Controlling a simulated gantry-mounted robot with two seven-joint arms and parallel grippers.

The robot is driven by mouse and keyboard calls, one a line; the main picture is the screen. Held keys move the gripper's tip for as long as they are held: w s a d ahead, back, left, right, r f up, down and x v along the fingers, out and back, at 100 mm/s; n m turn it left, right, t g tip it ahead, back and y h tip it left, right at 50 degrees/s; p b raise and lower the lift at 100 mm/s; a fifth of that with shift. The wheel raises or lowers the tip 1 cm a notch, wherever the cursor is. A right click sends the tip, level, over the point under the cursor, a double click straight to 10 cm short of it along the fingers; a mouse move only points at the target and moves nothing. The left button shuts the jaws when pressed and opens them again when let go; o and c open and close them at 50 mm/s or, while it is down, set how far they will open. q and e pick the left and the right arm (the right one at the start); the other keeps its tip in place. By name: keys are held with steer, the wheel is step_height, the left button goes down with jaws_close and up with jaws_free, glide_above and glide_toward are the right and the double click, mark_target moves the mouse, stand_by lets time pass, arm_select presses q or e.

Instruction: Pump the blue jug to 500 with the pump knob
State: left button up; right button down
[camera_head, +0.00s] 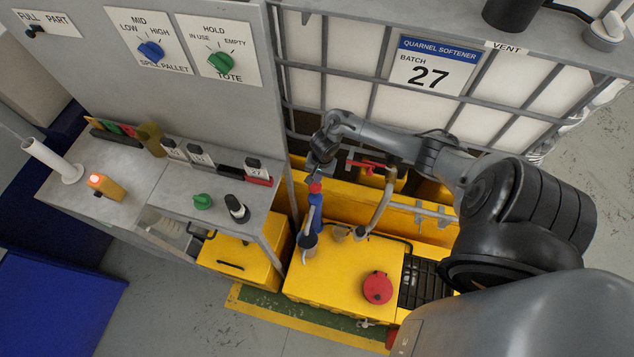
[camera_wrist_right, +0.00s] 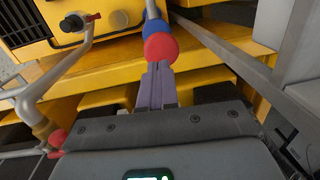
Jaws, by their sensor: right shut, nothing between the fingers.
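A red rounded knob (camera_head: 315,187) sits on top of an upright blue piece (camera_head: 316,212) above the yellow unit; I take it for the pump knob. In the right wrist view the red knob (camera_wrist_right: 161,46) has a blue collar (camera_wrist_right: 154,29) beyond it. My right gripper (camera_head: 318,174) is shut and empty, its fingertips right at the knob. In the wrist view the shut fingers (camera_wrist_right: 158,70) end at the knob's near edge; I cannot tell whether they touch it. No jug shape or 500 reading can be made out. My left gripper is out of view.
The yellow unit (camera_head: 333,282) carries a red round cap (camera_head: 377,288) and a grey bent pipe (camera_head: 382,205) beside the knob. A grey bench (camera_head: 130,190) with a green knob (camera_head: 203,201) stands left. A caged white tank (camera_head: 470,115) stands behind.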

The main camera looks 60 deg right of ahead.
mark_target(316, 185)
steer(key=shift+w+a+f+b, duration=0.15)
steer(key=shift+f+b, duration=0.15)
steer(key=shift+f, duration=1.4)
step_height(316, 185, down, 7)
steer(key=b, duration=0.2)
steer(key=shift+f+b, duration=0.15)
steer(key=shift+b, duration=0.15)
steer(key=shift+f, duration=0.25)
steer(key=shift+s, duration=0.2)
